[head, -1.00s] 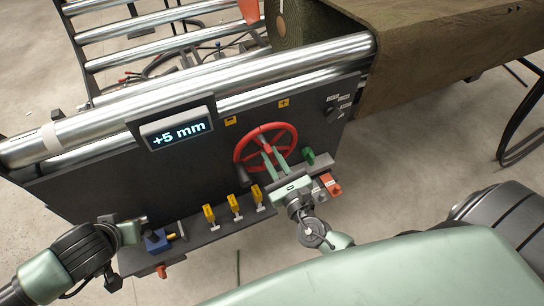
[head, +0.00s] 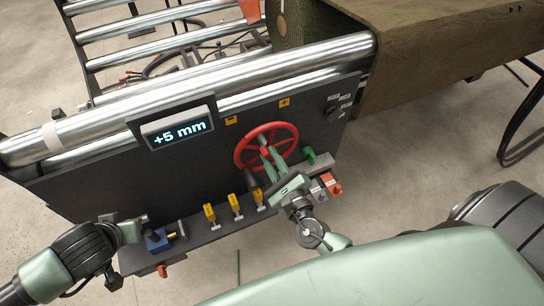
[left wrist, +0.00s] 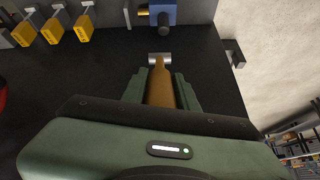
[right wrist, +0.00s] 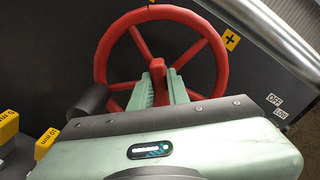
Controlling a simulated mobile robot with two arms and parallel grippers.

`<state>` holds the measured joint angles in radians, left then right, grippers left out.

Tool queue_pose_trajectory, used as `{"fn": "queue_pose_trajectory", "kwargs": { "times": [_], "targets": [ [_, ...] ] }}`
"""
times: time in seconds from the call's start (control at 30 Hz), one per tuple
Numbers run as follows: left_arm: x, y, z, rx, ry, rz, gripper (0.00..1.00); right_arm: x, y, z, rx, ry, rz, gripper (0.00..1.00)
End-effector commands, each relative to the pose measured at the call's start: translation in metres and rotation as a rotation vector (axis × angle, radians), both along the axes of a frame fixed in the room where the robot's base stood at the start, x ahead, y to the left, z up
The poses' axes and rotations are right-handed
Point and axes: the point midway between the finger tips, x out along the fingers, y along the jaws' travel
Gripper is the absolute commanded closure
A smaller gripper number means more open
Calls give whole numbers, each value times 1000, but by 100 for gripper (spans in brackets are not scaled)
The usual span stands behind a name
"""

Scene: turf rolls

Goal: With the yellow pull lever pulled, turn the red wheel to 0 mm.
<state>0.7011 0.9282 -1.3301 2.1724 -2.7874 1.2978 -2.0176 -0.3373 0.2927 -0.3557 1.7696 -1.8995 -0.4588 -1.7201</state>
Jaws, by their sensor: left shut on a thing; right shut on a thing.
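The red wheel (head: 266,147) is on the dark panel, and it also shows large in the right wrist view (right wrist: 214,68). My right gripper (head: 268,158) is shut on the wheel's middle; in the right wrist view its fingers (right wrist: 160,88) close around a red spoke near the hub. The display (head: 180,134) reads +5 mm. My left gripper (left wrist: 160,92) is shut on the yellow pull lever (left wrist: 158,82), an amber handle on a metal stem. In the head view my left gripper (head: 142,222) is at the panel's lower left, and the lever is hidden there.
Several yellow tags (head: 235,202) stand along the panel's lower ledge, with a blue block (head: 156,240) to their left. A green knob (head: 309,155) and an orange block (head: 333,187) lie right of the wheel. Metal rollers (head: 190,90) and a turf roll (head: 300,25) are behind.

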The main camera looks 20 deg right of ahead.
Motion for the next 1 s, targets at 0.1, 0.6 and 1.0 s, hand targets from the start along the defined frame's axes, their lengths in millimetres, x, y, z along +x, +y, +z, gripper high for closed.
{"fn": "queue_pose_trajectory", "kwargs": {
  "times": [0.1,0.6,1.0],
  "targets": [
    [-4,1,-5,6,13,0,100,-1,2,-2,-115,1,2,100],
    [-4,2,-4,7,13,1,100,-1,5,-7,-589,3,4,100],
    [-4,3,-4,9,13,2,100,-1,7,-12,-911,4,8,100]
  ]
}}
